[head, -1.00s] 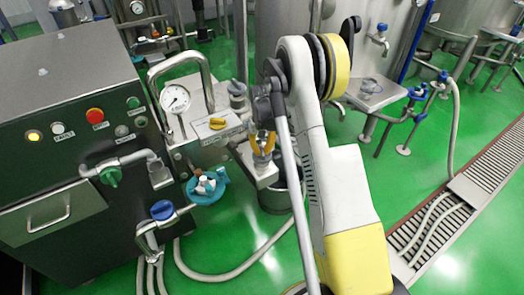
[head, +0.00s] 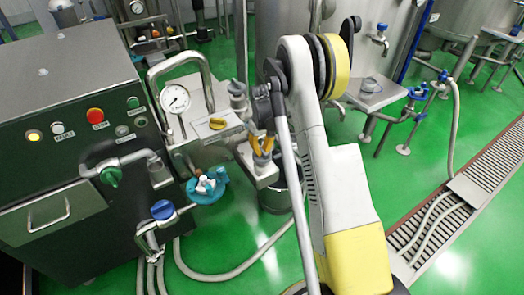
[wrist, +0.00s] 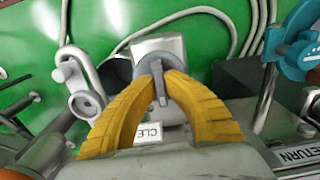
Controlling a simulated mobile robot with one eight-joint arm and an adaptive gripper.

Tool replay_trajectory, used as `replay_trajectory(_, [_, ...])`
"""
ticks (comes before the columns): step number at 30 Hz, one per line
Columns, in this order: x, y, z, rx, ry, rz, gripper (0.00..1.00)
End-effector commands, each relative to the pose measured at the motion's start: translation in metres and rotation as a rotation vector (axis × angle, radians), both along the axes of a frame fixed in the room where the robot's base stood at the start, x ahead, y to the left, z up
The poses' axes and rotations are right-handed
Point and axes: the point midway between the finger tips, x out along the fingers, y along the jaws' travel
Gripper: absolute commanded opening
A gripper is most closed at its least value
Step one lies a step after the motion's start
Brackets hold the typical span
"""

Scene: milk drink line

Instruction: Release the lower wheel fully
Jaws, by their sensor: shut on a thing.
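My gripper (head: 262,155) shows in the head view as yellow fingers low over a pale metal block (head: 262,174), right of the dark machine. In the wrist view my gripper (wrist: 159,75) has its ribbed fingers closed around a thin grey upright piece (wrist: 158,88). This piece appears to be the lower wheel or its bar; its full shape is hidden by the fingers. A round grey knob (wrist: 87,104) on a bent metal piece stands to the left, apart from the fingers.
A blue-green fitting (head: 207,189) sits beside the block. A label reading "CLE" (wrist: 149,134) is partly hidden.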

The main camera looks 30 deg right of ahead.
Motion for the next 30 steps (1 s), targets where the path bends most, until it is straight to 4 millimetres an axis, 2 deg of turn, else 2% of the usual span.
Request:
replay_trajectory(5, [0.0, 0.0, 0.0, 0.0, 0.001, 0.0, 0.0])
replay_trajectory(6, [0.0, 0.0, 0.0, 0.0, 0.001, 0.0, 0.16])
replay_trajectory(8, [0.0, 0.0, 0.0, 0.0, 0.0, 0.0, 0.33])
replay_trajectory(17, [0.0, 0.0, 0.001, 0.0, 0.0, -0.001, 0.33])
replay_trajectory(20, [0.0, 0.0, 0.008, 0.0, 0.0, -0.001, 0.33])
replay_trajectory(23, [0.0, 0.0, 0.024, 0.0, 0.0, -0.001, 0.33])
replay_trajectory(30, [0.0, 0.0, 0.078, 0.0, 0.0, -0.001, 0.33])
